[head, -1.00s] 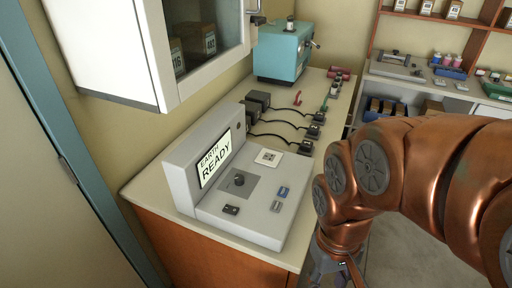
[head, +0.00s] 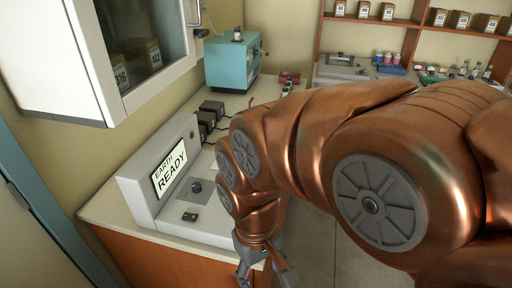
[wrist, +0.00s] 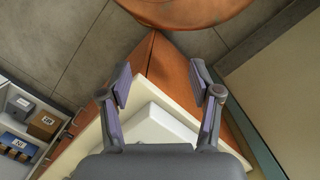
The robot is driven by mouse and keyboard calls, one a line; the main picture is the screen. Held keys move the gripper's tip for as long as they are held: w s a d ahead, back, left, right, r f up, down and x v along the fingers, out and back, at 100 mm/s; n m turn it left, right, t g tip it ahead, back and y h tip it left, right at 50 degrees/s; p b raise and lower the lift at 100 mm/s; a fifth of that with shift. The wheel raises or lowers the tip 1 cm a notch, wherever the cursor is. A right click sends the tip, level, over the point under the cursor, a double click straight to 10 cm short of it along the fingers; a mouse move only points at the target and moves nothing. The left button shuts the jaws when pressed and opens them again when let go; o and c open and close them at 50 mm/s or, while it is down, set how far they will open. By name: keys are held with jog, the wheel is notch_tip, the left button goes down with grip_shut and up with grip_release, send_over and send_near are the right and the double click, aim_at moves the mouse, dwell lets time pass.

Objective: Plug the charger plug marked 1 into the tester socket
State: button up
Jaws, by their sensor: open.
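The grey tester (head: 140,196) stands on the counter, its screen (head: 170,168) reading "EARTH READY". A dark knob (head: 195,187) and a small black switch (head: 190,217) show on its top; my arm covers the rest, including the socket. Black charger blocks (head: 207,117) sit behind the tester; their plugs are hidden by my arm, so mark 1 cannot be read. My gripper (head: 265,273) is open and empty by the counter's front edge. In the wrist view, my gripper (wrist: 161,84) has spread fingers above a pale corner, probably the tester's (wrist: 160,128).
A white glass-fronted cabinet (head: 60,65) hangs above the counter (head: 105,207). A teal machine (head: 232,68) stands at the counter's far end. Shelves with boxes and bottles line the back wall. Open floor (head: 325,250) lies right of the counter.

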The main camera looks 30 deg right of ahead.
jog(key=w+d+r+m+p, duration=0.2)
jog(key=w+d+r+m, duration=0.3)
jog(key=w, duration=0.8)
jog(key=w+d+r+m+p, duration=0.1)
jog(key=w+d+r+p, duration=0.1)
jog(key=w+d, duration=0.85)
jog(key=w+d+f+m+p, duration=0.1)
jog(key=w+d+f, duration=0.1)
jog(key=w+d, duration=0.3)
jog(key=w+d+f+m+t+p, duration=0.1)
jog(key=w+d+f, duration=0.1)
jog(key=w+d, duration=0.3)
jog(key=w+d+f+m+p, duration=0.1)
jog(key=w+d+f, duration=0.2)
jog(key=w, duration=0.7)
jog(key=shift+w+d+f+t+p, duration=0.1)
jog(key=shift+d+t+p, duration=0.05)
jog(key=shift+d, duration=0.35)
jog(key=shift+w+d+t+p, duration=0.1)
jog(key=shift+d+t+p, duration=0.05)
jog(key=shift+d, duration=0.3)
jog(key=shift+w+d+f, duration=0.25)
jog(key=shift+d+f, duration=0.05)
jog(key=shift+d, duration=0.1)
jog(key=shift+f, duration=0.1)
jog(key=shift+f+b, duration=1.25)
jog(key=shift+f, duration=3.2)
jog(key=shift+b, duration=0.5)
